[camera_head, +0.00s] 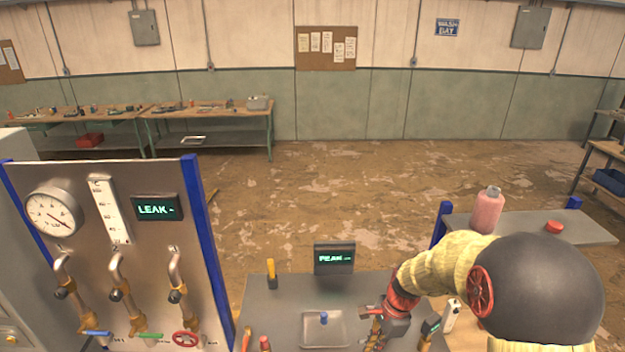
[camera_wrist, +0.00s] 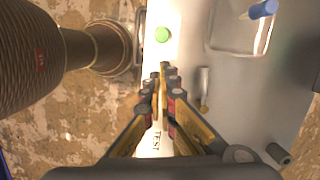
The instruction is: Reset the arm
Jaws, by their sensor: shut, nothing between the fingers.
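My gripper (camera_head: 374,328) is at the front right of the grey bench (camera_head: 270,308), in the lower middle of the head view. My arm in its yellow ribbed sleeve reaches down to it from the right. In the wrist view the two fingers of my gripper (camera_wrist: 160,80) run close together to their tips, shut with nothing between them. They are over a pale panel marked TEST, with a green round button (camera_wrist: 162,34) beyond the tips. The head view does not show clearly whether the fingers touch anything.
A shallow tray (camera_head: 306,332) with a blue-topped item (camera_head: 323,318) lies left of my gripper. A small display (camera_head: 334,257) stands behind it. The gauge panel (camera_head: 130,210) stands left. A pink bottle (camera_head: 487,210) stands on a shelf at right. Open floor lies beyond.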

